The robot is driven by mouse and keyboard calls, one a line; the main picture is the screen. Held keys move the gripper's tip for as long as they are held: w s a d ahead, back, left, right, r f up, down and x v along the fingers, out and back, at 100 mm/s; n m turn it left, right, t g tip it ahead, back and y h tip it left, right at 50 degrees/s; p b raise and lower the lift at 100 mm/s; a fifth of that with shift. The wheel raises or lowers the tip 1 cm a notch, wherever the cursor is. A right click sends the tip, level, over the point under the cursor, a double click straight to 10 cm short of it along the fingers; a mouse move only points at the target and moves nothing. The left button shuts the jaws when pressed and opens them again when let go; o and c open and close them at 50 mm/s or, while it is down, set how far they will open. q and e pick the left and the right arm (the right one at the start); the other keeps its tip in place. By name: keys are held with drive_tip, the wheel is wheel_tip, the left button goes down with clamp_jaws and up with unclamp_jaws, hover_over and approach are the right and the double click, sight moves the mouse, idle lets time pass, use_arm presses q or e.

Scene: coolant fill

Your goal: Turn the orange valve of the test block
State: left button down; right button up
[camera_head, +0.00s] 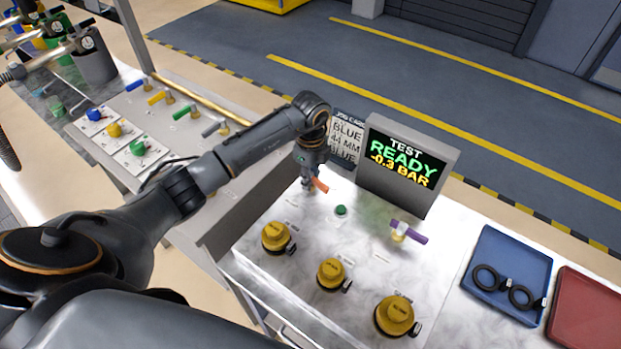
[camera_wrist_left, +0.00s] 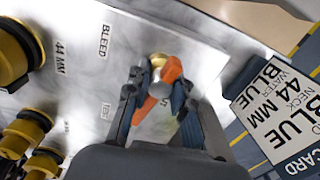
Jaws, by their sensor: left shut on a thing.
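The orange valve (camera_head: 320,185) stands at the back left of the white test block (camera_head: 335,238). My left gripper (camera_head: 308,181) reaches down onto it from the left arm and is shut on its handle. In the left wrist view the orange handle (camera_wrist_left: 169,72) lies between the two dark fingers of the gripper (camera_wrist_left: 158,92), with a brass stem at its far end. The handle sits at a slant between the fingers. The fingers partly hide the valve's base. My right gripper is in neither view.
A display (camera_head: 406,165) reading TEST READY, -0.3 BAR stands behind the valve, beside a job card (camera_head: 345,138). A purple-handled valve (camera_head: 408,233), a green button (camera_head: 341,210) and yellow caps (camera_head: 331,273) are on the block. Blue (camera_head: 483,257) and red (camera_head: 585,310) trays lie right.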

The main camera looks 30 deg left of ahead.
use_arm(q)
drive_tip(key=m+b, duration=0.2)
drive_tip(key=m, duration=0.2)
drive_tip(key=shift+f+m, duration=0.15)
drive_tip(key=shift+m, duration=0.15)
drive_tip(key=m+b, duration=0.3)
drive_tip(key=shift+m, duration=0.4)
drive_tip(key=m+b, duration=0.2)
drive_tip(key=m, duration=0.2)
drive_tip(key=shift+b, duration=0.35)
drive_tip(key=shift+m+b, duration=0.8)
drive_tip(key=shift+m, duration=0.6)
drive_tip(key=c, duration=1.1)
unclamp_jaws()
drive_tip(key=shift+c, duration=0.2)
